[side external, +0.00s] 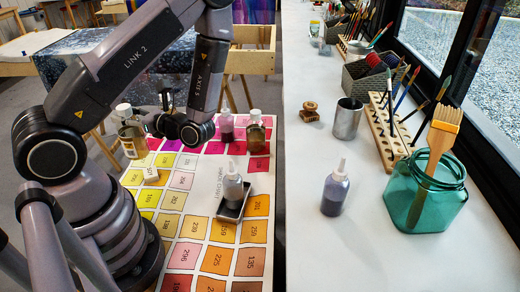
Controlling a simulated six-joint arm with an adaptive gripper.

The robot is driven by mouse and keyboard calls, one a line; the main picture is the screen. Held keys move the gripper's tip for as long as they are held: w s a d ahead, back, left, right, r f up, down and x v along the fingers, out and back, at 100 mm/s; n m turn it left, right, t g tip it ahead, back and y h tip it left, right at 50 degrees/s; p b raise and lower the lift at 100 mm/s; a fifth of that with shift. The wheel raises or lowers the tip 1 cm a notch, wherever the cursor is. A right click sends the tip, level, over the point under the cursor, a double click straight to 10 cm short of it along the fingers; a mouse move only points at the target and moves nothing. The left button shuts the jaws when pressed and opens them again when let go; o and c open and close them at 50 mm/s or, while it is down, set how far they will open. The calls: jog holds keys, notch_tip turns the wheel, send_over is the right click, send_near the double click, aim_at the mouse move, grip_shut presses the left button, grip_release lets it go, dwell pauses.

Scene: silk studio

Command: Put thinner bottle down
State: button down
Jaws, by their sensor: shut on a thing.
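A glass bottle (132,144) with a white cap, a pale label and amber contents is upright at the left edge of the colour chart, beside my arm. My gripper (148,124) reaches to it from the right and is shut on it. My wrist partly hides the fingers, so the contact is hard to see. I cannot tell whether the bottle's base touches the chart. A similar brown bottle (257,138) with a pale cap stands at the chart's far right.
The numbered colour chart (217,232) covers the table. The right-hand counter (310,255) holds a purple bottle (335,192), metal cup (346,120) and teal jar (425,195).

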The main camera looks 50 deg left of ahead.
jog(key=s+d+r+n+g+h, duration=0.1)
jog(key=s+d+n+g+h, duration=0.15)
jog(key=d+n+h, duration=0.8)
jog(key=s+d+r+n+g+h, duration=0.1)
jog(key=s+d+r+g+h, duration=0.3)
jog(key=d, duration=1.3)
jog(key=d+f+n+g+h, duration=0.1)
jog(key=d+n+h, duration=0.5)
jog(key=d+h, duration=0.5)
jog(key=w+d+n+t+h, duration=0.7)
jog(key=w+d+n+t, duration=0.15)
jog(key=d, duration=0.25)
jog(key=w+n+t, duration=0.8)
jog(key=w+t, duration=0.4)
jog(key=t, duration=0.1)
notch_tip(320, 180, down, 8)
jog(key=shift+d, duration=0.3)
jog(key=shift+w+h, duration=0.1)
jog(key=shift+h, duration=0.15)
